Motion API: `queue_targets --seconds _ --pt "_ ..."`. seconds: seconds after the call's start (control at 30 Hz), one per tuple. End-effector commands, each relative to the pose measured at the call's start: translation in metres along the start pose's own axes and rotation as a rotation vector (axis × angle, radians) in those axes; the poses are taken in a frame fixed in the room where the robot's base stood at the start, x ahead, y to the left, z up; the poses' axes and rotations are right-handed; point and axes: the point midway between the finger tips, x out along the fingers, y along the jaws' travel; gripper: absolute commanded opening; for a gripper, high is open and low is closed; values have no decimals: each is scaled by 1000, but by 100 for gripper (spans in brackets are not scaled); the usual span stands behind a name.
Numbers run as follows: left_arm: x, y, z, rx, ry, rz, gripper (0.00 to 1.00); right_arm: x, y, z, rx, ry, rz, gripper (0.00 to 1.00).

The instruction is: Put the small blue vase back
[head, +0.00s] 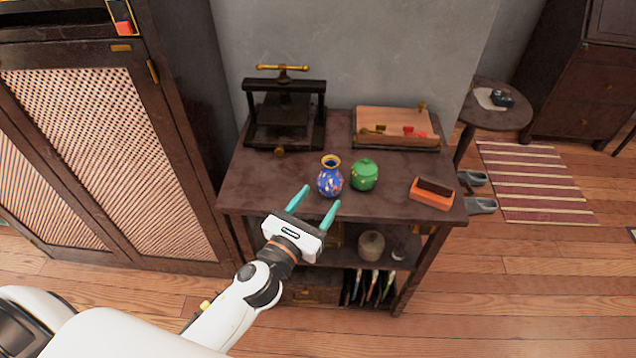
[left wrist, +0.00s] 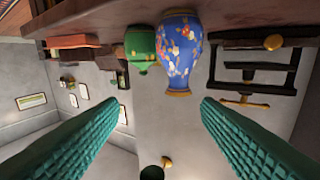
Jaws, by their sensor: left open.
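The small blue vase (head: 330,178) has a gold rim and a coloured floral pattern. It stands upright on the dark wooden table top (head: 260,190), just left of a green lidded pot (head: 364,175). My left gripper (head: 318,200) is open and empty at the table's front edge, its teal fingers pointing at the vase. In the left wrist view, which is upside down, the vase (left wrist: 180,52) shows beyond and between the open fingers (left wrist: 160,110), apart from them. The green pot (left wrist: 141,48) is close beside it. My right gripper is not in view.
A black press (head: 284,115) stands at the back left of the table, and a wooden box (head: 396,128) at the back right. An orange and dark block (head: 432,193) lies at the front right. A lower shelf holds a round jar (head: 371,245). The front left table top is clear.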

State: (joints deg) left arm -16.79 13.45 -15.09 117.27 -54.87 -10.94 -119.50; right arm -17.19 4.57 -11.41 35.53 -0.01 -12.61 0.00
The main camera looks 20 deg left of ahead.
Motion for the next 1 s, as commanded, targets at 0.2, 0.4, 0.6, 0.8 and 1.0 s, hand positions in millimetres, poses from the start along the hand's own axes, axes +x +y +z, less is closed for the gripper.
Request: queue_targets --seconds 0.2,0.4,0.6,0.8,1.0 --pt "7 -14 12 -32 -41 -59 58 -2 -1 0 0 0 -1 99" --pt "42 -16 13 -29 -39 -57 58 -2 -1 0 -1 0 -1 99" --pt "59 -17 14 -28 -40 -56 58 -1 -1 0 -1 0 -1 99" --pt "82 -22 15 -28 -38 -56 58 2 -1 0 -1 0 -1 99" --pt "107 -24 16 -27 -39 -55 58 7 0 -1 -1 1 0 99"
